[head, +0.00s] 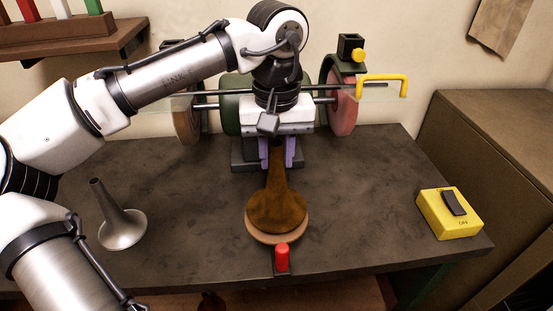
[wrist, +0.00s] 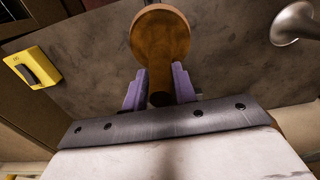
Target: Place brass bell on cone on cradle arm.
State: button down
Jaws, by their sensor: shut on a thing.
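The brass bell (head: 277,205) is a dull, mottled brown flared piece. Its narrow end points toward the back and its wide end is nearer the front table edge. My gripper (head: 277,153) has purple fingers shut on its narrow neck. In the wrist view the bell's neck (wrist: 160,75) runs between the gripper fingers (wrist: 160,88). A lighter tan round edge (head: 276,238) shows below the wide end; I cannot tell whether it touches the bell. I cannot make out the cone or the cradle arm for certain.
A silver flared horn piece (head: 122,230) stands on the dark table (head: 190,215) at left. A yellow switch box (head: 449,213) lies at right. A red knob (head: 282,257) is at the front edge. A grinder with wheels (head: 343,105) stands behind my gripper.

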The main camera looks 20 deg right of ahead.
jog(key=shift+f, duration=1.2)
jog(key=c, duration=1.1)
grip_release()
notch_tip(320, 180, up, 12)
jog(key=shift+r+b, duration=0.15)
jog(key=shift+b, duration=0.75)
